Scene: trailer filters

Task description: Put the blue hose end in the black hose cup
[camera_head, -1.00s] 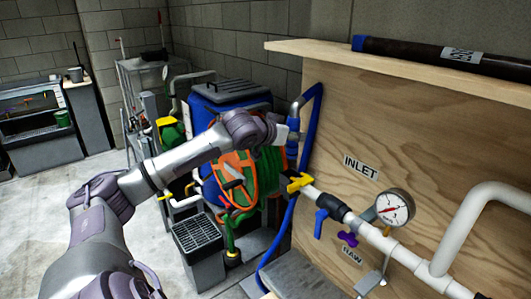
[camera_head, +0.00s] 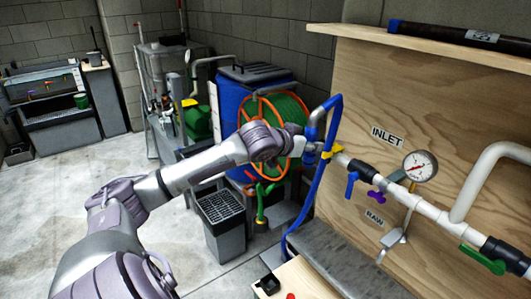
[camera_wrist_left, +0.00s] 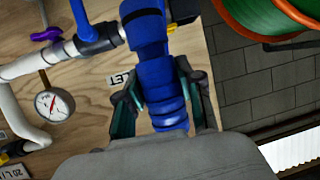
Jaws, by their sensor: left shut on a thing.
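My left gripper (camera_head: 306,143) is shut on the blue hose end (camera_wrist_left: 160,88). In the left wrist view its two dark fingers (camera_wrist_left: 160,98) lie on either side of the blue fitting. In the head view the blue hose (camera_head: 319,180) loops over beside the gripper and hangs down to the floor area, left of the pipe end with the yellow handle (camera_head: 333,151). A small black square holder (camera_head: 268,284) stands on a pale wooden surface at the bottom edge; it may be the black hose cup, and is partly cut off. My right gripper is out of view.
The plywood board (camera_head: 440,110) carries a white pipe with a gauge (camera_head: 419,167) and blue, purple and green valve handles. A blue barrel (camera_head: 232,105) and a green hose reel (camera_head: 283,120) stand behind the arm. A grey crate (camera_head: 223,218) sits on the floor.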

